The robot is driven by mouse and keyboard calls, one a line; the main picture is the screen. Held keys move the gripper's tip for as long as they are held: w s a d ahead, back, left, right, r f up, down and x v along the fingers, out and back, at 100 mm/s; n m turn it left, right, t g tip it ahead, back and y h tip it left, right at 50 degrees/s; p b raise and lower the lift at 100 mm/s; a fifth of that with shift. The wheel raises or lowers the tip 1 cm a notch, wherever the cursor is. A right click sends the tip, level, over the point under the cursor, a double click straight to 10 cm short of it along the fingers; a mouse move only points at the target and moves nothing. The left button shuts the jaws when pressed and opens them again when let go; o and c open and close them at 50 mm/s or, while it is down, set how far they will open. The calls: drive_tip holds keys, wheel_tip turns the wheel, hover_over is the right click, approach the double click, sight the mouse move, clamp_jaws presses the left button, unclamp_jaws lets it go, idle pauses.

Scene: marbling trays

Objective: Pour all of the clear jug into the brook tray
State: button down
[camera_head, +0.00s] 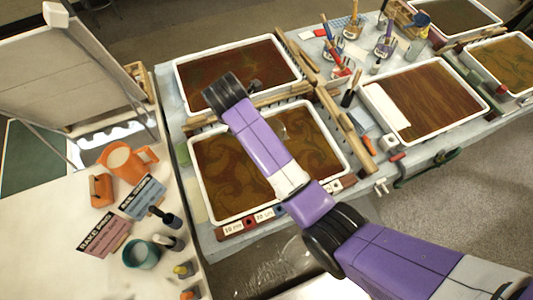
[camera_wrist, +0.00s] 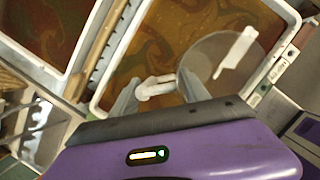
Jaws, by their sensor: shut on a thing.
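The clear jug (camera_wrist: 205,62) shows in the wrist view as a transparent round shape with a white patch on it. My gripper (camera_wrist: 160,88) is shut on its pale handle. The jug is above the swirled brown-green tray (camera_wrist: 97,105). How much liquid is in the jug, and how far it is tilted, I cannot tell. In the head view, this front tray (camera_head: 196,185) lies under my purple arm, which hides my gripper and most or all of the jug. The small tags at its front edge are too small to read, so I cannot tell which tray is brook.
A dark red-brown tray (camera_head: 180,82) lies behind, and a rust-brown tray (camera_head: 372,93) to the right, with wooden combs and rails between. On the white surface at left stand an orange jug (camera_head: 125,160), a teal cup (camera_head: 141,254) and small bottles. Brushes stand farther back.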

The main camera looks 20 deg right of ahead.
drive_tip(key=shift+r, duration=2)
